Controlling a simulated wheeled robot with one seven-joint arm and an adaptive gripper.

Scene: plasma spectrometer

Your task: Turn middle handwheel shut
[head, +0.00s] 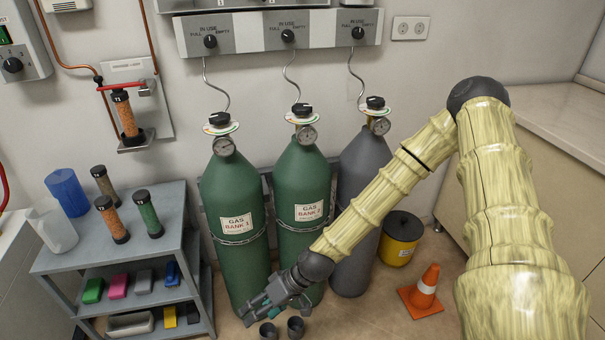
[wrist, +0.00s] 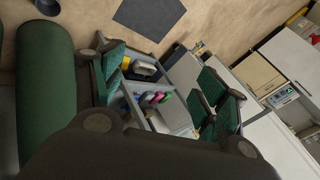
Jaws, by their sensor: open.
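The middle handwheel (head: 302,109) is a black knob on top of the middle green gas cylinder (head: 301,180), labelled Gas Bank 2, above a white disc with coloured marks and a round gauge (head: 307,134). My gripper (head: 258,306) is low near the floor, in front of the green cylinders' lower parts and far below the handwheel. It is open and empty. In the wrist view my gripper (wrist: 165,92) shows its two green-padded fingers apart, with a green cylinder (wrist: 45,85) at the left. The handwheel is not in the wrist view.
Another green cylinder (head: 239,215) stands left, a grey one (head: 352,262) right, each with its own handwheel. Two small dark cups (head: 295,327) are on the floor beside my gripper. A shelf cart (head: 170,235) stands left, an orange cone (head: 427,287) and yellow bin (head: 400,240) right.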

